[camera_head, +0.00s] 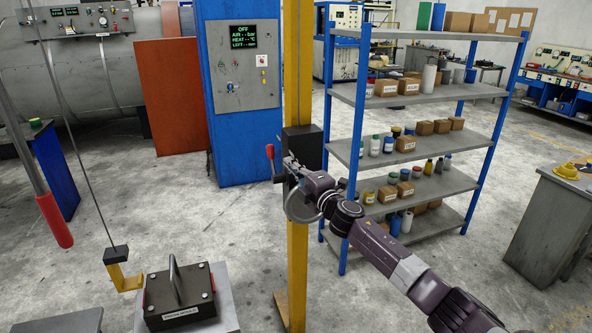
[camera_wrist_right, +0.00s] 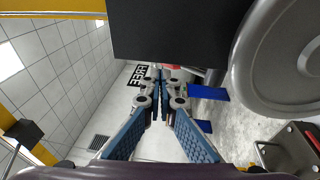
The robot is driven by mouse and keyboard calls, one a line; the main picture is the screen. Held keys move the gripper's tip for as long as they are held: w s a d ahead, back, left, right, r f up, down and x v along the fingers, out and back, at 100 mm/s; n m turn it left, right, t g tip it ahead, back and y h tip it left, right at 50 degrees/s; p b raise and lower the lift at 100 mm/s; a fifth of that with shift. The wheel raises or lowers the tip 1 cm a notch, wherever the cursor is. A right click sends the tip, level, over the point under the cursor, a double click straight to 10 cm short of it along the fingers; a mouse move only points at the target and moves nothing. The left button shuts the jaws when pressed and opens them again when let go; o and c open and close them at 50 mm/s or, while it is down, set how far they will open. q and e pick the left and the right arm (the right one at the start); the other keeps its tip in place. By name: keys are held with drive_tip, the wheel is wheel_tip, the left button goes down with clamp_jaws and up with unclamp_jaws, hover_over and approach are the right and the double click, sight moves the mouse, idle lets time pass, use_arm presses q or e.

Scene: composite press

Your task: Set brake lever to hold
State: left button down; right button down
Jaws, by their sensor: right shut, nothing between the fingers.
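A small lever with a red grip (camera_head: 270,152) sticks up at the left of a black box (camera_head: 302,146) on the yellow post in the head view; I take it for the brake lever. My right gripper (camera_head: 289,163) is just right of the lever, in front of the box. In the wrist view the right gripper (camera_wrist_right: 161,78) has its fingers together with nothing between them, below the black box (camera_wrist_right: 180,30). Whether it touches the lever I cannot tell. A lettered label (camera_wrist_right: 137,76) shows just left of the fingertips; its word is hard to read. My left gripper is not in view.
A grey wheel (camera_wrist_right: 285,60) is close on the right in the wrist view. The yellow post (camera_head: 297,70) stands before a blue cabinet (camera_head: 240,150) and shelves (camera_head: 440,88). A hook (camera_head: 122,278) hangs near a dark mould (camera_head: 180,298). A larger red-gripped bar (camera_head: 54,220) is at left.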

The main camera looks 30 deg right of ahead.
drive_tip(key=shift+s+a+f, duration=0.1)
drive_tip(key=shift+s, duration=1.3)
